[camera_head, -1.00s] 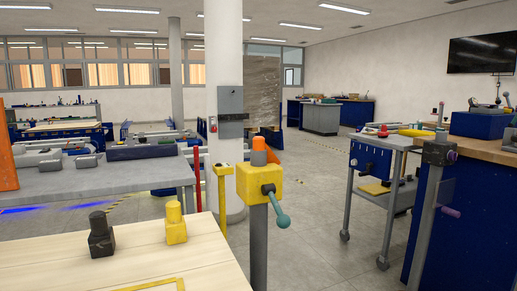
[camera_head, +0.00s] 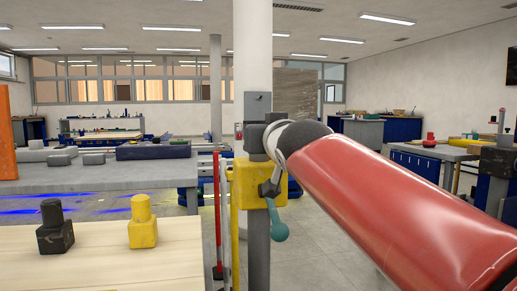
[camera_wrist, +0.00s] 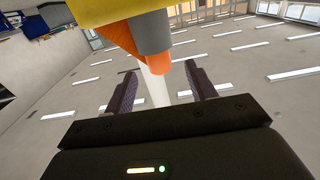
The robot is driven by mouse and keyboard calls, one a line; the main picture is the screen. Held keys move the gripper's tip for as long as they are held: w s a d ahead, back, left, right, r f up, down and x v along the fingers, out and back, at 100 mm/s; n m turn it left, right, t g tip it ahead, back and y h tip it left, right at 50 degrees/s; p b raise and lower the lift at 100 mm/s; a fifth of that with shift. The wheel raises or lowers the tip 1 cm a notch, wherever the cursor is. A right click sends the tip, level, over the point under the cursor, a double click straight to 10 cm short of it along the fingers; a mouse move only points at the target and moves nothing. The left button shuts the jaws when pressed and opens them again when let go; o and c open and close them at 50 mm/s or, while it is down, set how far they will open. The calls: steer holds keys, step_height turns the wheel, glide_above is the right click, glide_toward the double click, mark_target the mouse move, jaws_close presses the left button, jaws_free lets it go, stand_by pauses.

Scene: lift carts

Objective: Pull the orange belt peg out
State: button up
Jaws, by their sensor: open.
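A yellow block (camera_head: 246,184) sits on top of a grey post, with a teal-ended lever (camera_head: 278,230) on its front. In the wrist view the yellow block (camera_wrist: 110,10) is at the top edge. A grey cylinder with an orange end (camera_wrist: 158,52) extends from it, and another orange piece (camera_wrist: 121,38) is beside the cylinder. I take the orange end to be the belt peg. My gripper (camera_wrist: 161,74) is open, its two fingers apart, with the orange end near the gap between the fingertips. I see no contact. In the head view my gripper and wrist hide the orange peg.
A pale wooden table (camera_head: 100,260) at lower left holds a black block (camera_head: 53,230) and a yellow block (camera_head: 142,225). A grey workbench (camera_head: 110,175) stands behind. A red pole (camera_head: 217,215) stands left of the post. Another cart (camera_head: 430,165) is at right.

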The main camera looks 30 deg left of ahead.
steer(key=p+x, duration=0.2)
steer(key=x, duration=0.5)
steer(key=shift+c, duration=0.5)
steer(key=c, duration=1)
step_height(320, 180, up, 20)
steer(key=p, duration=1.2)
